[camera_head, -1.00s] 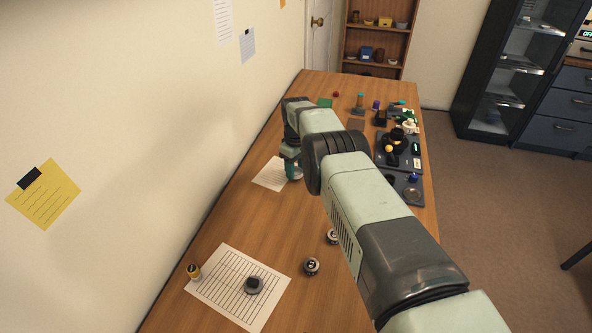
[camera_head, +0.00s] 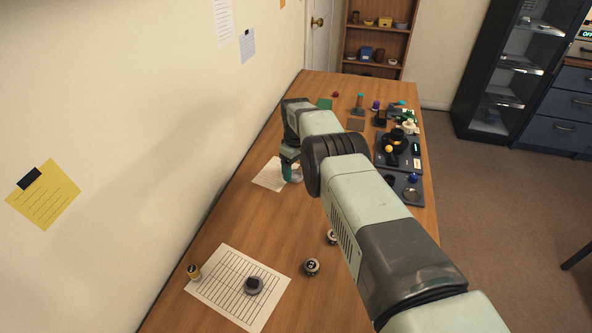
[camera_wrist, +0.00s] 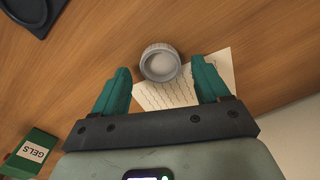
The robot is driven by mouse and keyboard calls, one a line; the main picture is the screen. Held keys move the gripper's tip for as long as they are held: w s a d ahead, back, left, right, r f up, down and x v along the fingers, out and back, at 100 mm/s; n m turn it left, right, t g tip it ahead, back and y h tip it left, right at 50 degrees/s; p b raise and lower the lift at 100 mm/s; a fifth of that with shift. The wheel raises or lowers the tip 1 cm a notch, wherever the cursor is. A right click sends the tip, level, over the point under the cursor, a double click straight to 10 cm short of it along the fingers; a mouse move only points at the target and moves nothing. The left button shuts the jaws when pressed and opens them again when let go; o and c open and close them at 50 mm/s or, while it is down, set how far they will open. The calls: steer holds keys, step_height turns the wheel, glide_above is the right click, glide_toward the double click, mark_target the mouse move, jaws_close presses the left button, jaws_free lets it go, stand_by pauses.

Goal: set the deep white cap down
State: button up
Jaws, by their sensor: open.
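The deep white cap (camera_wrist: 160,63) is a round, pale, hollow cup with its open side facing up in the wrist view. It stands on the wooden table at the edge of a lined sheet of paper (camera_wrist: 180,94). My gripper (camera_wrist: 161,70) is open, with one teal finger on each side of the cap and a visible gap to both. In the head view my gripper (camera_head: 290,173) is low over the left side of the table, by the sheet (camera_head: 268,174). The cap is mostly hidden there.
A green box marked GELS (camera_wrist: 33,152) lies at the lower left of the wrist view. A dark tray (camera_wrist: 38,12) is at its upper left. In the head view, dark trays with parts (camera_head: 400,150) line the right edge. The table's near middle is mostly clear.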

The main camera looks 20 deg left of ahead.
step_height(320, 180, up, 11)
step_height(320, 180, up, 15)
steer(key=m+t, duration=0.1)
steer(key=m, duration=0.1)
glide_above(296, 177)
steer(key=d, duration=0.6)
steer(key=s+d+r+m+t, duration=0.1)
steer(key=s+d+r+m, duration=0.1)
steer(key=s+d+r, duration=0.45)
steer(key=s+d+r+m+t, duration=0.1)
steer(key=s+d+r, duration=0.15)
steer(key=r, duration=0.65)
steer(key=s+d+r+m+t, duration=0.1)
steer(key=s+d+r+m, duration=0.15)
steer(key=s+d, duration=0.35)
steer(key=s+d+r+m, duration=0.1)
steer(key=s+d+r, duration=0.3)
steer(key=s, duration=0.5)
steer(key=s+d+f+m, duration=0.2)
steer(key=s, duration=0.6)
steer(key=s+d+f+m+t, duration=0.1)
steer(key=s+d+f, duration=0.2)
steer(key=s, duration=0.6)
steer(key=shift+f+m+t, duration=0.15)
steer(key=shift+m+t, duration=0.15)
steer(key=shift+m, duration=0.05)
